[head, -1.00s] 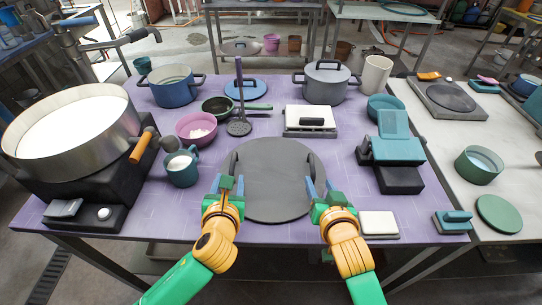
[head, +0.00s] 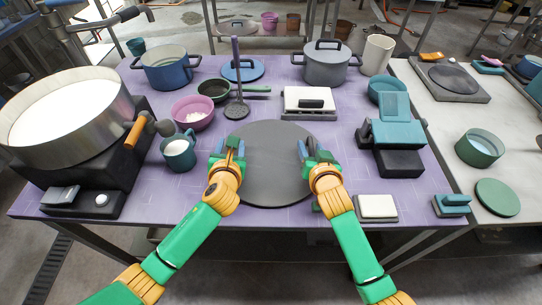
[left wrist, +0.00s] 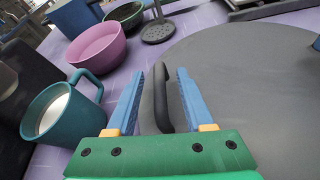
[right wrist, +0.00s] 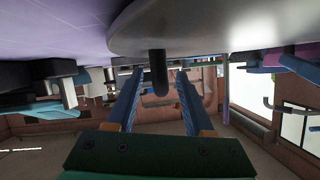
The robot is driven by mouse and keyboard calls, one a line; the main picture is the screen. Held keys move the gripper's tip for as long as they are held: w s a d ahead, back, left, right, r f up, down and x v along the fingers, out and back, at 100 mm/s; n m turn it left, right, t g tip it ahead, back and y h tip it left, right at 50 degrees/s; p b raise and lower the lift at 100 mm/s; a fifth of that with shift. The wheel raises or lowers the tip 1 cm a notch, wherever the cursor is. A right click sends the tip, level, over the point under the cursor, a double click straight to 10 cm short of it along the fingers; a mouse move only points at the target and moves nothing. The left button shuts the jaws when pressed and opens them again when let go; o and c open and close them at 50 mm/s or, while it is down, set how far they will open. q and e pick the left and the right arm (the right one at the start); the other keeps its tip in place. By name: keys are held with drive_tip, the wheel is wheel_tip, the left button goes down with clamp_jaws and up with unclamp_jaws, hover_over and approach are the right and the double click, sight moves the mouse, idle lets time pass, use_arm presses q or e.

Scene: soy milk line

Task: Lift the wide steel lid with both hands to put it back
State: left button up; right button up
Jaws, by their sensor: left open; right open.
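The wide steel lid (head: 268,165) is a dark grey disc with an upright handle at each side, at the front middle of the purple table. My left gripper (head: 228,147) is at its left edge. In the left wrist view the dark left handle (left wrist: 161,100) stands between the open blue fingers, with gaps visible. My right gripper (head: 307,152) is at the lid's right edge. In the right wrist view, which looks upside down, the dark right handle (right wrist: 158,75) lies between the open fingers, beside the lid's rim (right wrist: 200,35). In the head view the handles are largely hidden by the grippers.
A wide steel pan of white liquid (head: 70,115) stands on a black base at the left. A teal mug (head: 179,152) and a pink bowl (head: 193,112) are close to the lid's left. A teal device (head: 392,135) stands at its right, a white scale (head: 309,100) behind.

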use_arm(q)
clamp_jaws()
use_arm(e)
clamp_jaws()
idle(1.2)
drive_tip(key=shift+r, duration=0.1)
